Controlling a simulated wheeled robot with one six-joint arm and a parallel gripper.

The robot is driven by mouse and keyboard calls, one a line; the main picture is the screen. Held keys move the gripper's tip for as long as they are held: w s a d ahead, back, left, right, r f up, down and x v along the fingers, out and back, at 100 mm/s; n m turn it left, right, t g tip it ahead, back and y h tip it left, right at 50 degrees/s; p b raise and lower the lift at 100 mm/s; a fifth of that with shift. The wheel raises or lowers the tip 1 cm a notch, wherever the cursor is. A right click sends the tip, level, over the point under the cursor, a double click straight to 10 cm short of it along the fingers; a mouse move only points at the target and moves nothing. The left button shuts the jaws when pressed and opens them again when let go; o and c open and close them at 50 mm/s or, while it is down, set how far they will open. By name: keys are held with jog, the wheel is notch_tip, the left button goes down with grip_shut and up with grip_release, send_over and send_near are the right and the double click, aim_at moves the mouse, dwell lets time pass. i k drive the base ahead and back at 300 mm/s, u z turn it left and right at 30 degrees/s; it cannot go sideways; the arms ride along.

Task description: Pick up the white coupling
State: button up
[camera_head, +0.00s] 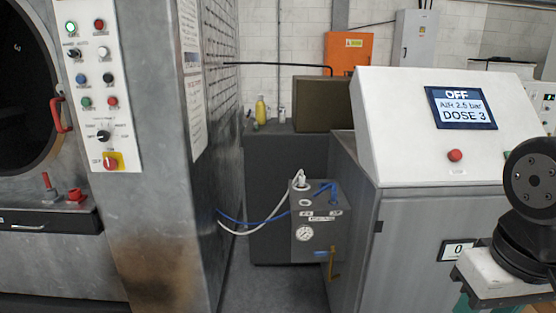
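A white coupling (300,180) sits upright on top of a small grey box (318,222) in the gap between two large machines. A white hose (268,223) runs from it down and left to the side of the left machine. My gripper is not in view. Part of my own arm shows as dark round joints at the right edge.
A blue fitting (325,189) with a blue hose stands close right of the coupling. The box has a gauge (304,233) and a yellow handle (335,263). The washer's steel side (220,120) and a console (410,125) flank the gap. Some floor (270,290) is clear.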

aim_at(301, 179)
jog(key=z, duration=3.1)
jog(key=k, duration=2.85)
jog(key=u, duration=1.45)
jog(key=i, duration=1.9)
